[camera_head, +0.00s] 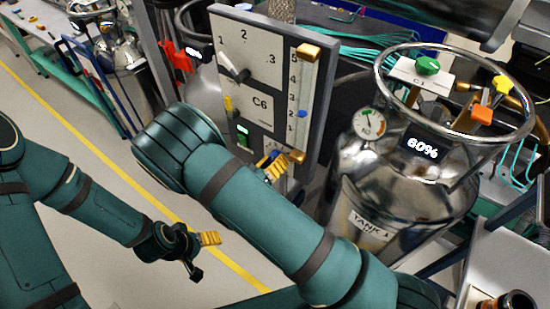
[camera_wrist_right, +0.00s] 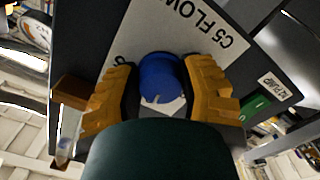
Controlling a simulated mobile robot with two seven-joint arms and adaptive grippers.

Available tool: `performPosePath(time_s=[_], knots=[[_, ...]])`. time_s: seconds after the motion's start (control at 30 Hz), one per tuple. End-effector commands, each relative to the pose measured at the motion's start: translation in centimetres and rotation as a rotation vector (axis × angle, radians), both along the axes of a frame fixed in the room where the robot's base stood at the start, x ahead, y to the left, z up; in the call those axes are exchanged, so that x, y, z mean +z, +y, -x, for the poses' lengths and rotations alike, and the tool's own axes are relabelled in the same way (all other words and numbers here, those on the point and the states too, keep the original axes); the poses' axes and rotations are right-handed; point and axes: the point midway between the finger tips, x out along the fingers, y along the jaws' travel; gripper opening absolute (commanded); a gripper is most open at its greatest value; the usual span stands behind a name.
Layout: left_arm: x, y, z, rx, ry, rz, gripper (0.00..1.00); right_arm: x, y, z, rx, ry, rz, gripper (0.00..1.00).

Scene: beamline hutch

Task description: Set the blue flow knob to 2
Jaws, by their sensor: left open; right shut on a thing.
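The blue flow knob (camera_wrist_right: 160,78) sits on a pale plate marked "C5 FLOW" (camera_wrist_right: 200,35), upside down in the right wrist view. My right gripper (camera_wrist_right: 160,90) has its two yellow fingers shut on the knob, one on each side. A character on the plate by the left finger is partly covered, so the setting cannot be read. In the head view my right gripper (camera_head: 278,165) is at the lower edge of the grey panel (camera_head: 326,112), mostly behind my forearm. My left gripper (camera_head: 203,254) is open and empty, low over the floor, away from the panel.
The panel carries a grey pointer knob (camera_head: 236,70) and a vertical scale with a blue marker (camera_head: 302,113). A steel tank (camera_head: 410,190) with a gauge (camera_head: 369,124) and "60%" display stands close on the right. Open floor (camera_head: 120,190) lies to the left.

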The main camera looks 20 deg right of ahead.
Motion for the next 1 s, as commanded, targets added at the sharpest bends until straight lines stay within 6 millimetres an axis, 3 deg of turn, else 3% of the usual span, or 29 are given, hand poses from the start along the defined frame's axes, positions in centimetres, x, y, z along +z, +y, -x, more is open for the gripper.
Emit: performPosePath(time_s=[0.67, 0.7, 0.73, 0.77, 1.0], knots=[[0.37, 0.02, -0.12, 0.002, -0.002, 0.0, 0.74, 0.18, -0.15, -0.08, -0.002, 0.04, 0.037, 0.06], [0.37, 0.03, -0.11, 0.002, -0.002, 0.0, 0.74, 0.18, -0.15, -0.08, -0.002, 0.04, 0.037, 0.58], [0.37, 0.03, -0.11, 0.002, -0.002, 0.0, 0.74, 0.17, -0.15, -0.07, -0.002, 0.04, 0.037, 0.69], [0.37, 0.02, -0.11, 0.002, -0.002, 0.0, 0.74, 0.16, -0.14, -0.07, -0.002, 0.04, 0.037, 0.74], [0.37, 0.02, -0.11, 0.002, -0.002, 0.0, 0.74, 0.08, -0.06, -0.02, -0.001, 0.041, 0.035, 0.74]])
